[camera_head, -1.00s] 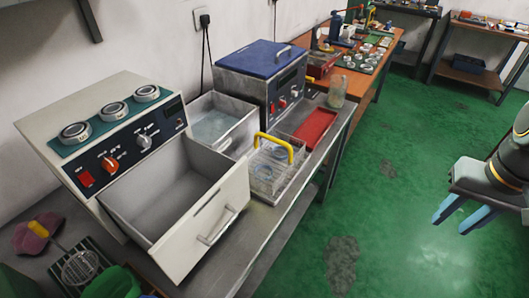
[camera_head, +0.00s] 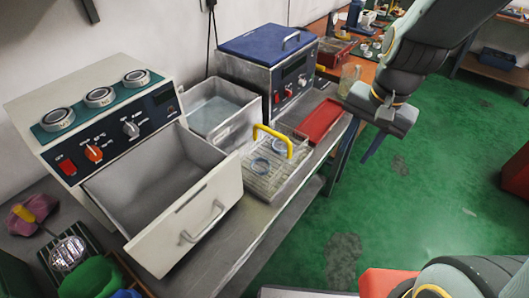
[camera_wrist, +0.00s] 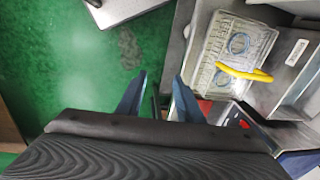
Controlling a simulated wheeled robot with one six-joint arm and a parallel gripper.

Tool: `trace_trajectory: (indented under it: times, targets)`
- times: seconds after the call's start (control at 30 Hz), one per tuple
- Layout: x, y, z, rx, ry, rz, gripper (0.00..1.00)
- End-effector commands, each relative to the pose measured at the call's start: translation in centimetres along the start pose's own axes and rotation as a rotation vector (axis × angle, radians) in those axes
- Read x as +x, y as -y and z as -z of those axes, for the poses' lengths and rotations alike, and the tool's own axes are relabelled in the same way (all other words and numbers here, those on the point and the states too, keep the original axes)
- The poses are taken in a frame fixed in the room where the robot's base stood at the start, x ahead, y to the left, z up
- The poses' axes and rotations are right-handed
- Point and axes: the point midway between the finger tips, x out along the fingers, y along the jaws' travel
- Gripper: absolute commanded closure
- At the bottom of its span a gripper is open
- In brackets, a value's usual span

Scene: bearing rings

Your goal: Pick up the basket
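The basket (camera_head: 258,182) is a clear wire basket with an upright yellow handle (camera_head: 275,135). It stands on the metal bench, between the open drawer and the red tray, with a few bluish rings inside. My gripper (camera_head: 372,147) hangs to the right of the bench edge, apart from the basket. In the wrist view its two blue fingers (camera_wrist: 158,88) are spread with nothing between them; green floor shows beyond.
A cream machine's open drawer (camera_head: 190,225) juts out left of the basket. A water-filled metal tank (camera_head: 240,122) and a blue-lidded unit (camera_head: 268,45) stand behind. A red tray (camera_head: 320,120) and a glass jar (camera_head: 349,78) are to its right. Green floor lies open in front.

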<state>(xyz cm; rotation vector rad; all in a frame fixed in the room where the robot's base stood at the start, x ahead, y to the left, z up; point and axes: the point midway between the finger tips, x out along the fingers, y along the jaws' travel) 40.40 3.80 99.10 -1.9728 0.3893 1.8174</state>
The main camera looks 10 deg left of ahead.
Motion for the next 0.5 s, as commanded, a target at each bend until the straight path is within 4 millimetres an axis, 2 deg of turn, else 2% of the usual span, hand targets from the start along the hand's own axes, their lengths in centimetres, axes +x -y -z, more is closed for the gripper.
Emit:
trace_trajectory:
  times: [0.03,0.3,0.5]
  targets:
    - [0.7,1.6,0.4,0.130,0.018,0.017,0.67]
    - [2.2,10.9,1.1,0.931,0.180,0.077,0.67]
    - [2.7,16.7,0.8,1.386,0.317,0.062,0.67]
